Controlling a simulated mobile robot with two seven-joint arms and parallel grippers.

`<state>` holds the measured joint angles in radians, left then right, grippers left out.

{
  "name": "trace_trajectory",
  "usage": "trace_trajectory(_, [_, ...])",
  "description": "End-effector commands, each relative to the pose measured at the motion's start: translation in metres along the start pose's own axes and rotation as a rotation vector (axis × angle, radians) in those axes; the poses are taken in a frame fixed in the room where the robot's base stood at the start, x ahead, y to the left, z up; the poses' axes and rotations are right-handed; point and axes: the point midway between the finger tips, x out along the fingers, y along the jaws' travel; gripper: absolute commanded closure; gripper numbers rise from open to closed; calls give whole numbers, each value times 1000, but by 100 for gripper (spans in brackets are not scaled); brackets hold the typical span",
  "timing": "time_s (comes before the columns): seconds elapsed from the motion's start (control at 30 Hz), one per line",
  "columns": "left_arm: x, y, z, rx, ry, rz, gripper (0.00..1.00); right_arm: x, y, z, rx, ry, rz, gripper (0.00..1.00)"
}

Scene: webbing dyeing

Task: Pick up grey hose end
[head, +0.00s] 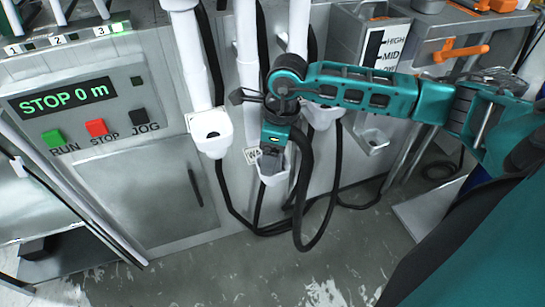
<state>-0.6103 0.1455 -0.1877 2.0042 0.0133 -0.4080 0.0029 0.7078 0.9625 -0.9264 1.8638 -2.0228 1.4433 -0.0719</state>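My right arm reaches in from the right, and its teal gripper (270,158) points down at the middle white cup (274,178) on the machine front. A small grey part shows at the gripper's tip, in the mouth of this cup. I cannot tell whether it is the grey hose end or my fingers, nor whether the fingers are open or shut. A black hose (310,245) loops down close beside the gripper, almost to the floor. My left gripper is out of view.
Other white cups stand left (212,135) and right (322,117) of the middle one, below white pipes. A control panel (85,105) reads "STOP 0 m". A metal shelf (440,25) holds orange tools. Grey floor (200,275) lies open in front.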

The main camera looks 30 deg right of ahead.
Motion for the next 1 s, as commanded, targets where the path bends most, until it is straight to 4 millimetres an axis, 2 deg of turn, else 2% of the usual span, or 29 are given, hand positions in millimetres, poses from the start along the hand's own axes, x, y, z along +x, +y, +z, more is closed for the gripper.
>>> trace_trajectory(0.1, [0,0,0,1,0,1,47,-1,0,0,0,0,-1,28])
trace_trajectory(0.83, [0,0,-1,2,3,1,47,-2,-1,0,1,-1,-2,97])
trace_trajectory(1.0, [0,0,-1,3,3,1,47,-3,-1,1,1,-2,-2,97])
